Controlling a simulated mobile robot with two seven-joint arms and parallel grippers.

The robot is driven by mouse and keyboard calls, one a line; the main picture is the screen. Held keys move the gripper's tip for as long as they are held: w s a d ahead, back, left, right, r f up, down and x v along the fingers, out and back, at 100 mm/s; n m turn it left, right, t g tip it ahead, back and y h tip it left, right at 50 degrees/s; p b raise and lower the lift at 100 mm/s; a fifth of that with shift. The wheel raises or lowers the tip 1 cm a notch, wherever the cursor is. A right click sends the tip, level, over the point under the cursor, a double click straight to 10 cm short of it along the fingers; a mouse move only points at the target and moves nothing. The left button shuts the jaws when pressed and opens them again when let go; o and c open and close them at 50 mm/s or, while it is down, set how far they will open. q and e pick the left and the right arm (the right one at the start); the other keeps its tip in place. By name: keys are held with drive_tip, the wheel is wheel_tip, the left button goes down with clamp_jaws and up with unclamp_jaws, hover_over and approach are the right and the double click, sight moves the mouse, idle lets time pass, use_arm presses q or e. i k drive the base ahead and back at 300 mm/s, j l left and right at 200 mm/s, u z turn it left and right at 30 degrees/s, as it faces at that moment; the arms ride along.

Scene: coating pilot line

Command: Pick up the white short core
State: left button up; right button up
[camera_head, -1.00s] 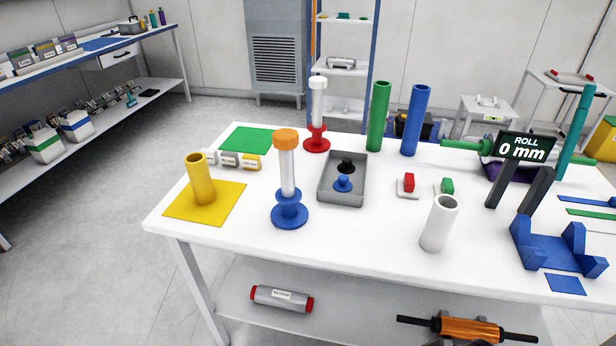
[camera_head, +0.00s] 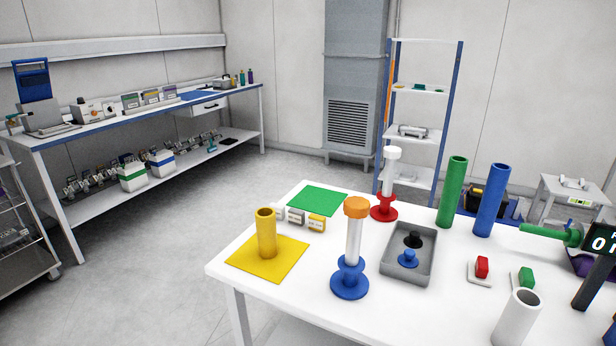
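The white short core (camera_head: 516,318) is a hollow white tube standing upright near the front right of the white table (camera_head: 446,303). Its lower end is close to the bottom edge of the head view. Its open top shows a dark inside. Nothing touches it that I can see. Neither of my grippers is in the head view.
A yellow core (camera_head: 266,236) stands on a yellow mat; a blue-based stand (camera_head: 350,284), grey tray (camera_head: 427,265), red button (camera_head: 482,268) and green button (camera_head: 524,279) are nearby. Green (camera_head: 452,193) and blue (camera_head: 490,203) tubes stand behind. Floor (camera_head: 170,265) left of the table is clear.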

sight(525, 306)
drive_tip(key=z, duration=1.45)
